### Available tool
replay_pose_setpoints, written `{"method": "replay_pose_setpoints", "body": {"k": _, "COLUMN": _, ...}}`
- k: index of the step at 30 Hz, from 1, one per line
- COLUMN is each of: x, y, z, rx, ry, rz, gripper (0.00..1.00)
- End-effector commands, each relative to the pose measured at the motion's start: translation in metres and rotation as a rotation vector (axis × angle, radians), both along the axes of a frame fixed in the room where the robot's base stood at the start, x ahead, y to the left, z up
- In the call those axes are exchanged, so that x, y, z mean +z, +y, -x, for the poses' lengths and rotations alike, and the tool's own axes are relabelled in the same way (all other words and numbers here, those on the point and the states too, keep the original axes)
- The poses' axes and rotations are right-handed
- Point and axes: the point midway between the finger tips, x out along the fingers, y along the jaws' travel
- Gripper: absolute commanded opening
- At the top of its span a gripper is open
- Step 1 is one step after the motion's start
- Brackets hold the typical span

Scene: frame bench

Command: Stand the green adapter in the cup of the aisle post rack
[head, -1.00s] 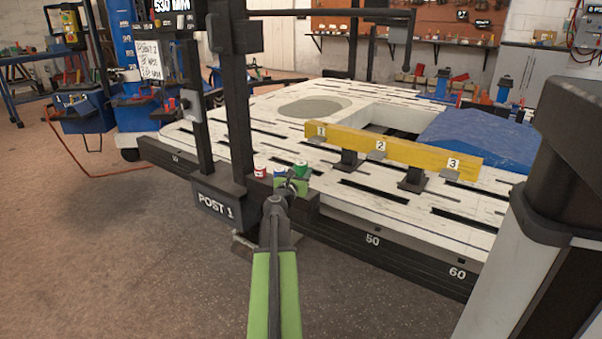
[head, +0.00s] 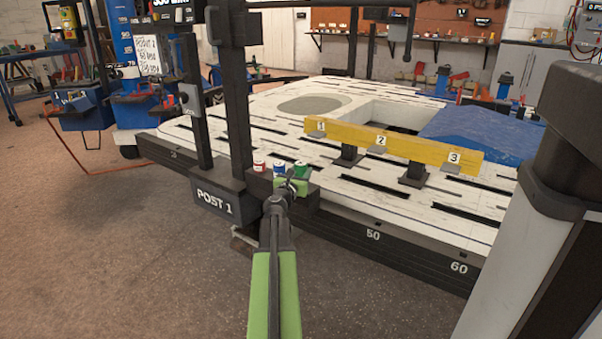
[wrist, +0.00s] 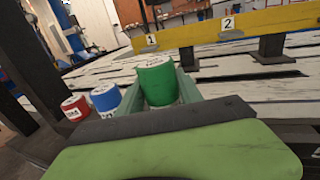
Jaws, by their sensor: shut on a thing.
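The green adapter (head: 300,170) is a short upright cylinder with a pale label on top. It is at the right end of the row on the post rack (head: 262,188), beside the blue adapter (head: 280,167). In the wrist view the green adapter (wrist: 156,82) stands between the pale green jaws of my gripper (wrist: 160,92), which is shut on it. In the head view my gripper (head: 296,184) is at the rack's right end. The adapter's lower part is hidden by the gripper, so I cannot tell whether it is clear of the rack.
A red adapter (head: 259,167) stands left of the blue one. The dark upright with the POST 1 sign (head: 214,202) is close on the left. Behind lies the white slotted bench (head: 330,195) with a yellow numbered beam (head: 395,146). Open floor lies in front.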

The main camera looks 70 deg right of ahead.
Motion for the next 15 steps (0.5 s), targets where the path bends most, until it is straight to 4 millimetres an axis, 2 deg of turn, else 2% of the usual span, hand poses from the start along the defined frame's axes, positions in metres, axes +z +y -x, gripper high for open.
{"method": "replay_pose_setpoints", "body": {"k": 12, "x": -0.0116, "y": 0.0, "z": 0.0, "rx": 0.0, "ry": 0.0, "rz": 0.0, "gripper": 0.0}}
{"method": "replay_pose_setpoints", "body": {"k": 13, "x": -0.0101, "y": 0.0, "z": 0.0, "rx": 0.0, "ry": 0.0, "rz": 0.0, "gripper": 0.46}}
{"method": "replay_pose_setpoints", "body": {"k": 15, "x": -0.0098, "y": 0.0, "z": 0.0, "rx": 0.0, "ry": 0.0, "rz": 0.0, "gripper": 0.55}}
